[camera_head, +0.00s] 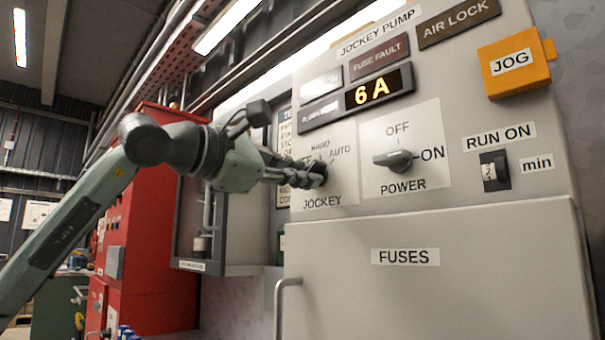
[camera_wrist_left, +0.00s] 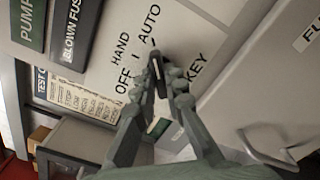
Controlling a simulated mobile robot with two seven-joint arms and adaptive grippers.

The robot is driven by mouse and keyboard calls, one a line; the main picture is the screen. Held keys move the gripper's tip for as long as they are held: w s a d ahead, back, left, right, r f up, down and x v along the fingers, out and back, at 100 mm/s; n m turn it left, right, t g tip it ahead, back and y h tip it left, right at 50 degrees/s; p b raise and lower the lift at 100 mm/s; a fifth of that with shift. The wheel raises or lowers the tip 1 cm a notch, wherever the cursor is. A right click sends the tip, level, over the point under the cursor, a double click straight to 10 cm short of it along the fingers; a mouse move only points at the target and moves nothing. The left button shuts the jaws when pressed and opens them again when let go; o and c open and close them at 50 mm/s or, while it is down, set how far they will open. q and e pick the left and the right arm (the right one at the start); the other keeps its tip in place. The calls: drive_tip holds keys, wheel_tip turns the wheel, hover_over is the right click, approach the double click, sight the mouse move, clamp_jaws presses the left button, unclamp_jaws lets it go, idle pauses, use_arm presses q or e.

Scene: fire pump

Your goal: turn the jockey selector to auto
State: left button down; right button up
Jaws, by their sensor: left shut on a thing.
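The jockey selector (camera_wrist_left: 160,72) is a dark knob on the grey panel, with OFF, HAND and AUTO marked around it. In the head view its plate (camera_head: 325,187) reads HAND, AUTO and JOCKEY, and the gripper hides most of the knob. My left gripper (camera_head: 318,172) reaches in from the left and is shut on the knob. In the left wrist view its two fingers (camera_wrist_left: 163,82) close on the knob's sides. Exactly which mark the knob points to is hard to tell. My right gripper is not in view.
The power selector (camera_head: 394,160) sits to the right, pointing at ON. A yellow JOG box (camera_head: 515,63) juts out at upper right. The fuse cover (camera_head: 430,285) with a handle (camera_head: 282,308) lies below. A red cabinet (camera_head: 150,220) stands at left.

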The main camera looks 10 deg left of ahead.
use_arm(q)
drive_tip(key=c, duration=1.6)
unclamp_jaws()
drive_tip(key=v, duration=1.2)
